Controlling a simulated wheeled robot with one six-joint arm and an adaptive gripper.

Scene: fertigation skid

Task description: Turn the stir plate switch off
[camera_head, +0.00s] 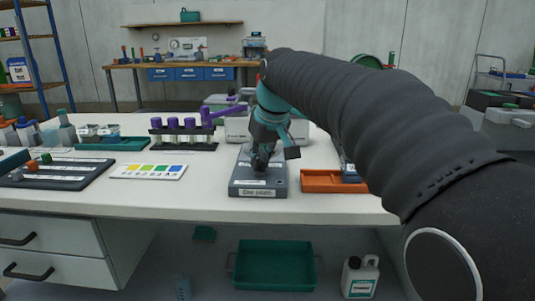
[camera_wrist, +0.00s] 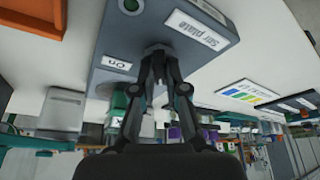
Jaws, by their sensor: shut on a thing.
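The grey stir plate (camera_head: 239,184) sits near the front edge of the white bench, its label facing the front. My gripper (camera_head: 261,168) points down onto its top. In the wrist view my gripper (camera_wrist: 158,50) has its fingertips together at the plate's (camera_wrist: 113,36) surface, shut on the switch, which the fingertips mostly hide. An "On" label (camera_wrist: 117,63) lies to one side of the fingertips and the "Stir plate" label (camera_wrist: 197,29) to another. The switch's position cannot be made out.
An orange tray (camera_head: 320,187) stands close to the right of the plate. A colour chart (camera_head: 149,172) lies to the left, and a rack with purple-capped tubes (camera_head: 183,143) stands behind left. Bare bench lies between chart and plate.

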